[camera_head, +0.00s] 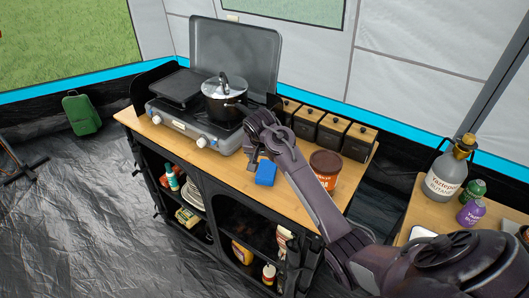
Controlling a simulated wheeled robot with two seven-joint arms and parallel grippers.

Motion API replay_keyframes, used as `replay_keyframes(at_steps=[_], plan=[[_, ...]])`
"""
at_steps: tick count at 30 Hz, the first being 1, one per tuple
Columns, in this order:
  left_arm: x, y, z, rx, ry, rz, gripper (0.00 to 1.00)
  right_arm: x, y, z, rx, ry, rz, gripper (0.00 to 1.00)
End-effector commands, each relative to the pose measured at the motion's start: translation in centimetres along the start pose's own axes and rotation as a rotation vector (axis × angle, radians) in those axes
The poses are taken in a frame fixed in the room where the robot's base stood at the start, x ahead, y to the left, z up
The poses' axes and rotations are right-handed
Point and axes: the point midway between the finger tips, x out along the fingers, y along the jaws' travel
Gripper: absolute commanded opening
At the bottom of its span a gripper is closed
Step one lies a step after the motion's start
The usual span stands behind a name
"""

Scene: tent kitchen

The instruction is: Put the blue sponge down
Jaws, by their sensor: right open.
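The blue sponge (265,173) is on the wooden counter (225,172), in front of the stove's right end. My right arm reaches in from the lower right. My right gripper (254,160) is open just beside the sponge's upper left, partly hidden by its own wrist. I cannot tell if the fingers touch the sponge. My left gripper is not in view.
A camping stove (195,125) with a lidded pot (223,100) stands behind the gripper. Several wooden boxes (331,133) line the back right. A brown tub (325,168) is right of the sponge. A gas bottle (446,175) stands on another table.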

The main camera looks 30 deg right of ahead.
Motion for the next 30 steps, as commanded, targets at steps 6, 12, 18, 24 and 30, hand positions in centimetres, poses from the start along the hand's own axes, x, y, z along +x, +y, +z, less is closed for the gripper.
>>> replay_keyframes(at_steps=[6, 12, 18, 24, 30], plan=[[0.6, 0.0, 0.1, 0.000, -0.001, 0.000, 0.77, -3.7, -0.1, 0.0, -0.001, 0.001, -0.002, 0.77], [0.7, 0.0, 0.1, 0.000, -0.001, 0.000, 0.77, -5.0, 0.0, 0.0, -0.002, 0.000, 0.000, 0.77], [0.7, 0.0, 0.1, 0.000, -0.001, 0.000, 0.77, -5.1, 0.0, 0.1, -0.003, -0.001, -0.001, 0.77], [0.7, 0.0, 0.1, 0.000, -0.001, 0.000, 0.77, -4.3, -2.4, 1.8, -0.113, 0.083, -0.115, 0.77], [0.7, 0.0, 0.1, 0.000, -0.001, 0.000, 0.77, -4.5, -7.1, 5.5, -0.323, 0.277, -0.348, 0.77]])
